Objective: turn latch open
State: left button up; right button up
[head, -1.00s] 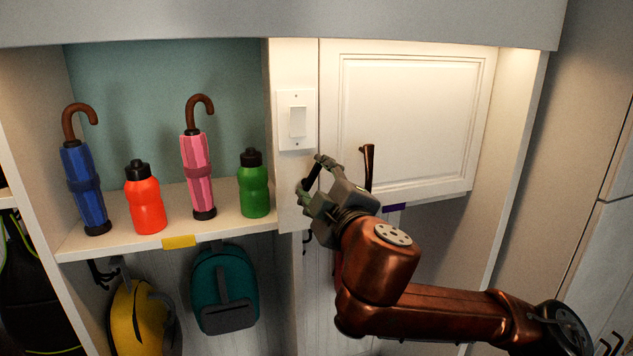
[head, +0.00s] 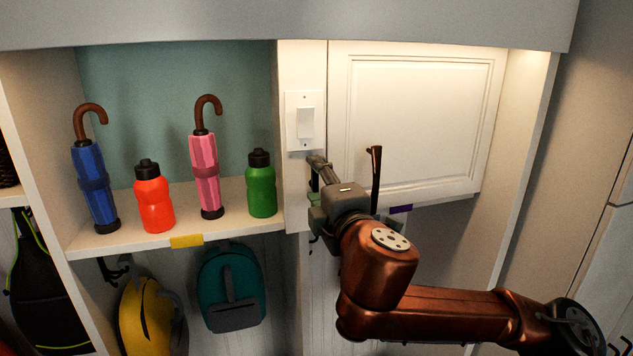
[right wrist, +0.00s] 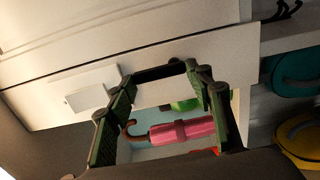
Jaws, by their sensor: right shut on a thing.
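The white cabinet door (head: 425,110) is closed in the head view, with a dark bronze upright handle (head: 375,175) near its lower left. A dark bar, apparently the latch (right wrist: 160,73), lies between my right fingertips in the right wrist view, against the white post. My right gripper (head: 318,168) is below the light switch in the head view; it also shows in the right wrist view (right wrist: 166,72). It is shut on the latch, with its fingers apart around the bar. In the head view the gripper largely hides the latch. My left gripper is not in view.
A light switch (head: 306,121) is just above the gripper. On the shelf at left stand a green bottle (head: 261,187), a pink umbrella (head: 206,175), a red bottle (head: 154,200) and a blue umbrella (head: 94,190). Backpacks hang below.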

dwell(0.3)
jog(key=o, duration=1.2)
jog(key=shift+c, duration=0.2)
jog(key=shift+s, duration=0.1)
jog(key=v, duration=1.2)
